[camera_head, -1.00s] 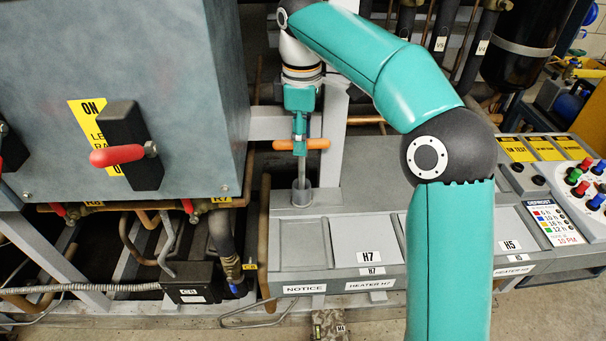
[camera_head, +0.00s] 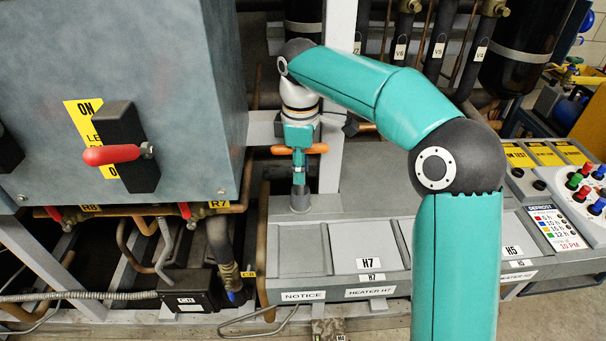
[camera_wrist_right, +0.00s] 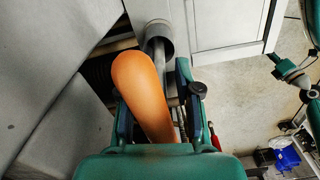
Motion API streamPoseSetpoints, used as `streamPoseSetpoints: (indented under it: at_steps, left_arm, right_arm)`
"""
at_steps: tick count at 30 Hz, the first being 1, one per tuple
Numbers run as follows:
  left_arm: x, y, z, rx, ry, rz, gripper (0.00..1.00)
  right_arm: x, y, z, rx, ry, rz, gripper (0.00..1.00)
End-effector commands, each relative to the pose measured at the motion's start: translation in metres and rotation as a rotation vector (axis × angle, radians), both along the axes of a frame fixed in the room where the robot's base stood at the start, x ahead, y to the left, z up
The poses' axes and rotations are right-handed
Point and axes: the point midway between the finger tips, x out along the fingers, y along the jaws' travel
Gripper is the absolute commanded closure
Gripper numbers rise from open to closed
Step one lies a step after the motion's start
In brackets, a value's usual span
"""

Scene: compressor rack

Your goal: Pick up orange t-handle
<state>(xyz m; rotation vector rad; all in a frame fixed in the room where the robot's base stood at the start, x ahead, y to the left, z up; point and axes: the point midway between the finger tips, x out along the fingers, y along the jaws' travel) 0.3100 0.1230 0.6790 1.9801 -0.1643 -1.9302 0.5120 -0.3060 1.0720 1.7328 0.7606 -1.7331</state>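The orange T-handle (camera_head: 317,149) stands upright in front of the compressor rack, its crossbar lying left to right. Its metal shaft goes down into a grey round socket (camera_head: 300,202). My right gripper (camera_head: 299,174) reaches down over the middle of the bar, with its fingers below bar level. In the right wrist view, the orange bar (camera_wrist_right: 143,92) lies between the two spread fingers of the right gripper (camera_wrist_right: 155,105). A gap shows between the bar and the right-hand finger. A small teal gripper (camera_wrist_right: 277,66), apparently my left one, shows at the wrist view's right edge; its fingers are too small to judge.
A grey cabinet with a red-handled switch (camera_head: 112,154) stands left of the handle. A grey panel box with H7 labels (camera_head: 375,264) lies in front and right. A button panel (camera_head: 575,200) is at far right. Pipes run behind and below.

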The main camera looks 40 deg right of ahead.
Motion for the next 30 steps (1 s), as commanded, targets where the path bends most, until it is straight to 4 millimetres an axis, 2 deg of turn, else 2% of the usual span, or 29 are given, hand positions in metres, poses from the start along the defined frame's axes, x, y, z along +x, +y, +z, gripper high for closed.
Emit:
streamPoseSetpoints:
  at_steps: [1,5,22,30]
  left_arm:
    - [0.000,0.000,0.000,0.000,0.000,0.000,1.00]
    - [0.000,0.000,0.000,0.000,0.000,0.000,1.00]
    - [0.000,0.000,0.000,0.000,0.000,0.000,1.00]
    - [0.000,0.000,0.004,0.000,0.000,0.000,1.00]
  right_arm:
    - [0.000,0.000,0.000,0.000,0.000,0.000,0.80]
    - [0.000,0.000,0.000,0.000,0.000,0.000,1.00]
    - [0.000,-0.001,0.003,0.000,-0.001,-0.002,1.00]
    - [0.000,-0.001,0.024,-0.001,-0.005,-0.003,1.00]
